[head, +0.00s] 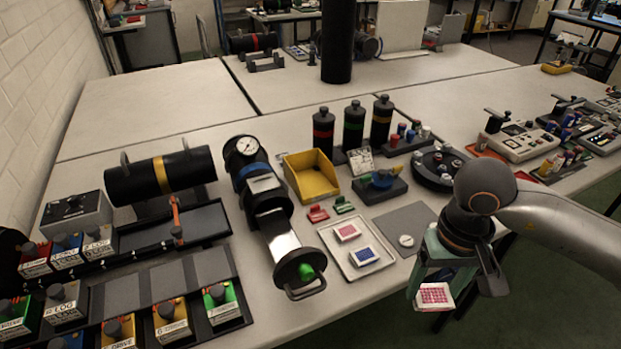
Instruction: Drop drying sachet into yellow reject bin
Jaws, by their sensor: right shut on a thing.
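My right gripper (437,283) is at the right front, past the table's front edge, pointing down. It is shut on a white drying sachet with a red-pink pattern (434,296), which hangs over the floor. The yellow reject bin (312,181) stands open at the top on the table, to the left of and farther back than my gripper. A metal tray (377,270) between them holds a sachet with a pink pattern (347,232) and one with a blue pattern (364,256). My left gripper is not in view.
A dark cylinder with a gauge (246,145) and a green-tipped end lies left of the bin. A red clip (317,214) and a green clip (343,205) lie before the bin.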

